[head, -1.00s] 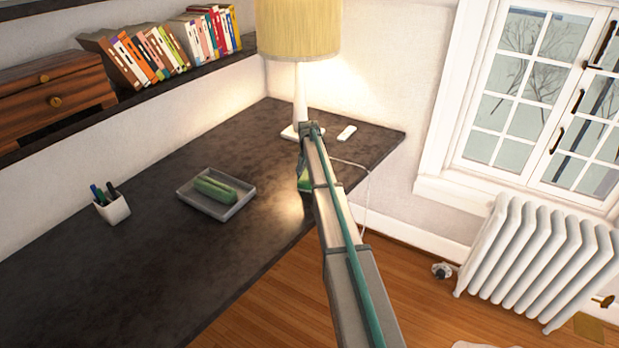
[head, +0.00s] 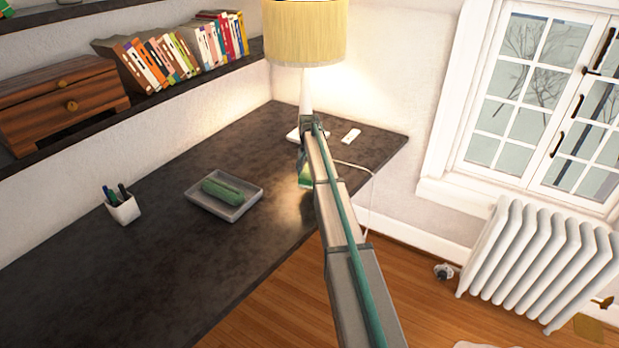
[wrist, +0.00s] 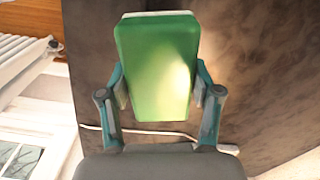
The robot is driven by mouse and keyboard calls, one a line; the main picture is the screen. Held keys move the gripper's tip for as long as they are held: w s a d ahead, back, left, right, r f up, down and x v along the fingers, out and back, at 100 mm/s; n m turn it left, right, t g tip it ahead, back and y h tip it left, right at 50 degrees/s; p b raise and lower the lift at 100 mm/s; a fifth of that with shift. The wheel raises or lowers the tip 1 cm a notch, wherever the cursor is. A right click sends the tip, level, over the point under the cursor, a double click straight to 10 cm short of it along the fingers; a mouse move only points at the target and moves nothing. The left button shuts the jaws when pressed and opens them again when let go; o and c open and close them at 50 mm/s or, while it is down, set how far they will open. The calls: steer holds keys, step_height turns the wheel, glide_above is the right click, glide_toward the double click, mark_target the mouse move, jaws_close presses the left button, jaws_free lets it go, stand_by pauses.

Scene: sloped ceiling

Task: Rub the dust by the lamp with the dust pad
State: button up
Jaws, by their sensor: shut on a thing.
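My gripper (wrist: 160,92) is shut on a green pad (wrist: 155,48) with a pale edge, one finger on each side of it. In the head view the green pad (head: 305,176) shows in part beside my arm, over the desk's right part. I cannot tell whether it touches the desk. The lamp (head: 305,35), with a yellow shade and white stem, stands at the back of the dark desk (head: 170,265). My arm partly hides its base. A bright patch lies on the desk near the pad; I cannot make out dust for certain.
A grey tray (head: 246,207) holding a green rounded object (head: 229,190) lies left of my arm. A pen cup (head: 123,208) stands further left. A small white device (head: 351,136) and a cord (head: 371,185) are right of the lamp. Bare desk lies between tray and arm.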

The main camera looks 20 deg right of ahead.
steer(key=shift+r+p, duration=0.35)
steer(key=shift+r, duration=0.75)
